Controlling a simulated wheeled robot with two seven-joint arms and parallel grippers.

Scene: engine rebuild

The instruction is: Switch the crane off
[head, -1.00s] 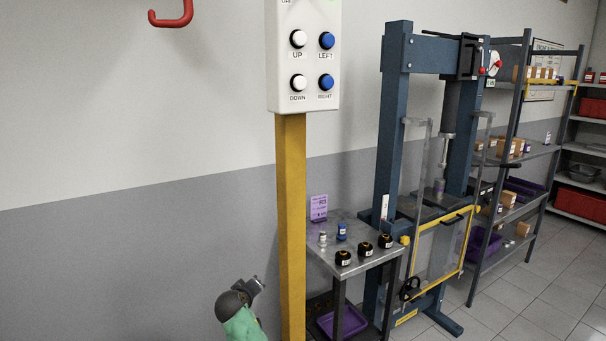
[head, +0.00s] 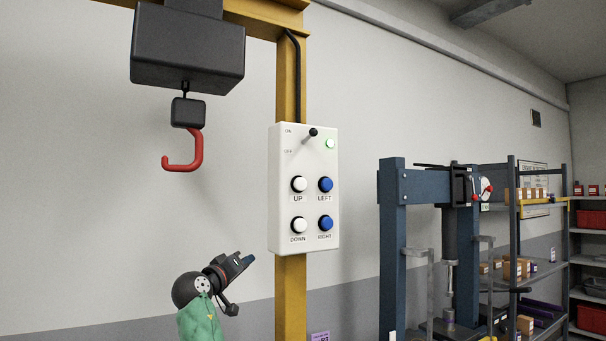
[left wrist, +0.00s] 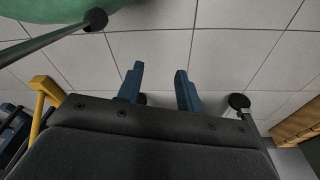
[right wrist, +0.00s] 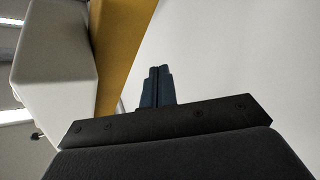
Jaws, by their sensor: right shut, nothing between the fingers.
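The crane's white control box (head: 303,238) is fixed to a yellow post (head: 291,300). Its lever (head: 313,132) has a black knob and tilts up toward the ON label, above the OFF label. A green lamp (head: 330,143) beside it is lit. My right gripper (head: 250,261) is left of the post and below the box, shut and empty. In the right wrist view its closed fingers (right wrist: 158,85) point up the wall, with the white box (right wrist: 55,75) at left. My left gripper (left wrist: 158,82) is open and empty above floor tiles; it is outside the head view.
The crane's dark hoist body (head: 187,50) and red hook (head: 197,150) hang at upper left. White UP and DOWN and blue LEFT and RIGHT buttons sit below the lever. A blue press frame (head: 392,240) and shelves stand right. The wall left of the box is clear.

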